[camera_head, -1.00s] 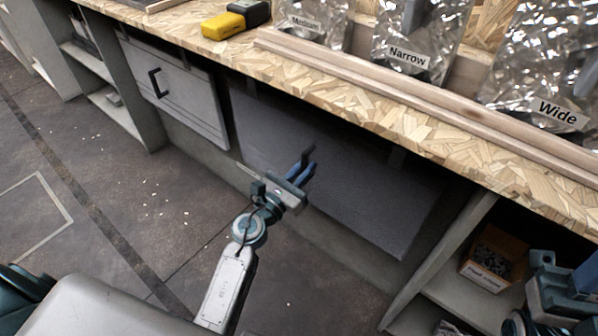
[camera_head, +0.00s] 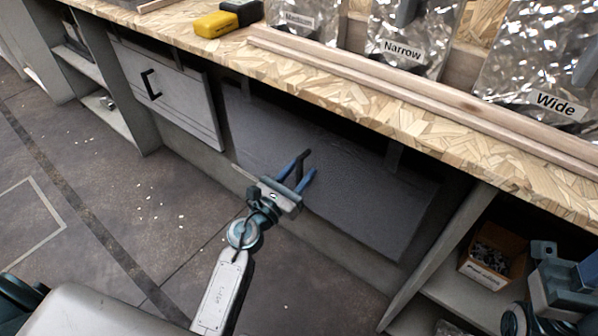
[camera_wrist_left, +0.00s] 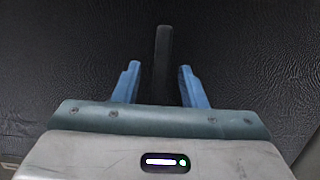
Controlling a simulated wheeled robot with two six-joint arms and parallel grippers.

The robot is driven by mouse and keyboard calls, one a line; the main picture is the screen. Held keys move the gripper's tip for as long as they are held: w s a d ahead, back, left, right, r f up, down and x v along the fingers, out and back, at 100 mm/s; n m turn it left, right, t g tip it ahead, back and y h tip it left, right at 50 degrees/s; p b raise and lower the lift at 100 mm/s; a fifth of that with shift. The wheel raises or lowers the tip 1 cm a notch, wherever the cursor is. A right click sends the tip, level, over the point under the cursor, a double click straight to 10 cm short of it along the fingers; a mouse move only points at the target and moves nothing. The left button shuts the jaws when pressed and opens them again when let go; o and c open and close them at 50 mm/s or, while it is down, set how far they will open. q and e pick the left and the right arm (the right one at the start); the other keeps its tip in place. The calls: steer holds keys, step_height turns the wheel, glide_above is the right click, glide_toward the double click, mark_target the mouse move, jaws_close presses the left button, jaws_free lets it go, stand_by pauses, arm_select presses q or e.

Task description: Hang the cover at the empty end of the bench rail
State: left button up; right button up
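The dark, creased panel that I take for the cover (camera_head: 345,195) hangs below the front of the bench, with a strap (camera_head: 394,155) showing near its top right. It fills the background of the left wrist view (camera_wrist_left: 60,60). Its black handle (camera_wrist_left: 162,65) stands out between the blue fingers of my left gripper (camera_wrist_left: 158,85). The fingers are spread, with a gap visible on each side of the handle. In the head view the left gripper (camera_head: 301,168) is in front of the cover. Part of my right arm's end (camera_head: 560,285) shows at the lower right; its fingers are unclear.
A lighter grey panel (camera_head: 180,95) with a black handle hangs to the left. The chipboard bench top (camera_head: 330,85) overhangs, with a wooden strip and labelled bags on it. A shelf divider (camera_head: 440,250) and a box of small parts (camera_head: 490,255) are at the right. The floor at left is open.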

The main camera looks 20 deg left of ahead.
arm_select(q)
steer(key=r+b+v, duration=0.1)
steer(key=b+v, duration=0.7)
steer(key=v, duration=1)
steer(key=shift+s+r, duration=0.25)
steer(key=shift+s, duration=0.15)
steer(key=shift+a, duration=0.1)
